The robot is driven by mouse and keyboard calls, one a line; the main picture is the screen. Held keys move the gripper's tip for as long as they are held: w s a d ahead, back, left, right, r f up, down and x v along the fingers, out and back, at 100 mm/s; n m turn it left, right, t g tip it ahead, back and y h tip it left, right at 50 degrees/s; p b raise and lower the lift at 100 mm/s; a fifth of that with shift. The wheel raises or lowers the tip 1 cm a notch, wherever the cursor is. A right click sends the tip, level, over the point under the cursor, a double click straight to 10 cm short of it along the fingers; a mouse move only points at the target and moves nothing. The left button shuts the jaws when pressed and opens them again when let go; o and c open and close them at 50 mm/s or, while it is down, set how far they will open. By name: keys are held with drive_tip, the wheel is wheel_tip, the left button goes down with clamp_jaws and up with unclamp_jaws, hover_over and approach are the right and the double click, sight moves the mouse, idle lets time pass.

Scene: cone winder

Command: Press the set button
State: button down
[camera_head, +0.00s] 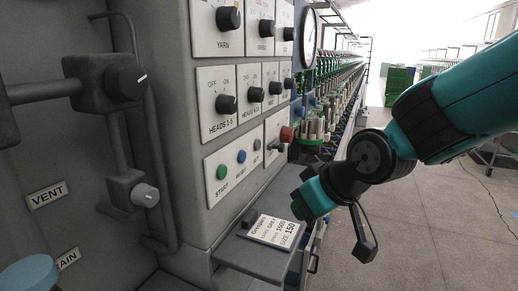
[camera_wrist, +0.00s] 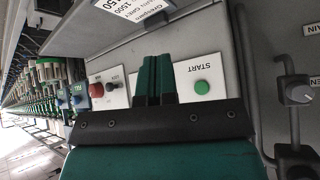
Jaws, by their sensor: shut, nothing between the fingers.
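The button panel (camera_head: 232,165) is on the grey machine front in the head view. It carries a green START button (camera_head: 222,172), a blue RESET button (camera_head: 241,156) and a small grey button (camera_head: 257,144) at its right end, whose label is too small to read. In the wrist view the green START button (camera_wrist: 202,87) shows upside down, right of my gripper (camera_wrist: 157,62). My gripper's fingers are shut, empty, and hide the rest of that panel there. In the head view my gripper's teal body (camera_head: 313,200) is right of and below the panel, apart from it.
A red knob (camera_head: 287,134) sits on a panel right of the buttons. Black rotary knobs (camera_head: 227,104) are above. A shelf with a paper card (camera_head: 273,229) juts out below. Pipes and valves (camera_head: 126,83) are at left. Open floor (camera_head: 440,220) lies at right.

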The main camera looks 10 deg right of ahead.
sight(258, 145)
drive_tip(key=w+d+n+t+y+b, duration=0.1)
drive_tip(key=w+d+n+t, duration=0.3)
drive_tip(key=w, duration=0.5)
drive_tip(key=w+d+r+n+t+b, duration=0.1)
drive_tip(key=w+d+n+t, duration=0.2)
drive_tip(key=w+n+t, duration=0.4)
drive_tip(key=shift+w+d+r+n+t+y+b, duration=0.35)
drive_tip(key=shift+w+t, duration=0.95)
drive_tip(key=shift+t, duration=1)
drive_tip(key=w+a+b, duration=0.1)
drive_tip(key=w+a, duration=0.4)
drive_tip(key=a, duration=0.2)
drive_tip(key=shift+w, duration=0.1)
drive_tip(key=shift+w+a, duration=0.2)
drive_tip(key=shift+a, duration=0.15)
